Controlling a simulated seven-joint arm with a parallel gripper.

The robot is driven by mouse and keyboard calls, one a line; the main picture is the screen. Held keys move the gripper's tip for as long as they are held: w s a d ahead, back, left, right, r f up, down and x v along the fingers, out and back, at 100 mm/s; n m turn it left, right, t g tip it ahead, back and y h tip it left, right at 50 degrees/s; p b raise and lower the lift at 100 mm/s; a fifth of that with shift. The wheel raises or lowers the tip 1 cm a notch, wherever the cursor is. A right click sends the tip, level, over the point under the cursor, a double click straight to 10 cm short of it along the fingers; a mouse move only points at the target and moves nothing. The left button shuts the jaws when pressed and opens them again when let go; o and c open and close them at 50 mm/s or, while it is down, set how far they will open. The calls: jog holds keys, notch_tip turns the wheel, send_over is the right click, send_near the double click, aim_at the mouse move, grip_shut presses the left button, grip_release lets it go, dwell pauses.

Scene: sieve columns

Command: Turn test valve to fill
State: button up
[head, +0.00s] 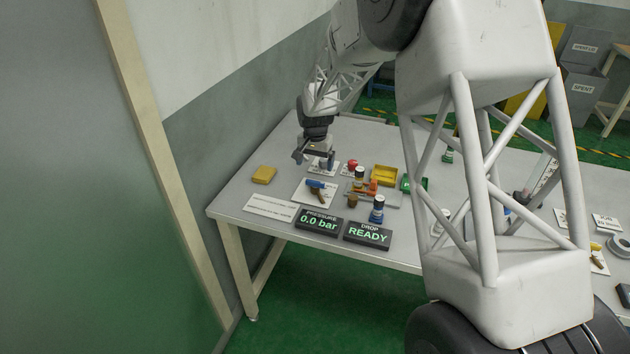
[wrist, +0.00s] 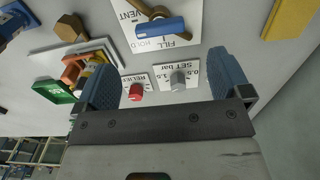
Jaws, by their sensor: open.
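The test valve is a blue lever (head: 316,184) on brass, on a white plate near the table's left end. In the wrist view the blue lever (wrist: 160,27) lies across its plate (wrist: 198,22), which is lettered VENT, HOLD and FILL. I cannot tell for certain which word the lever points to. My gripper (head: 315,158) is open and empty, behind the valve in the head view. In the wrist view the gripper (wrist: 165,80) has its two blue-grey fingers wide apart, with the lever beyond them and apart from them. The pressure display (head: 318,222) reads 0.0 bar.
A grey SET bar knob (wrist: 178,79) and a red RELIEF knob (wrist: 136,92) appear between the fingers. A yellow block (head: 263,174) lies left of the valve. The drop display (head: 367,235) reads READY.

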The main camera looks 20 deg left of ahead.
aim_at(315, 182)
jog(key=shift+f, duration=3.9)
jog(key=shift+c, duration=0.3)
jog(key=c, duration=0.9)
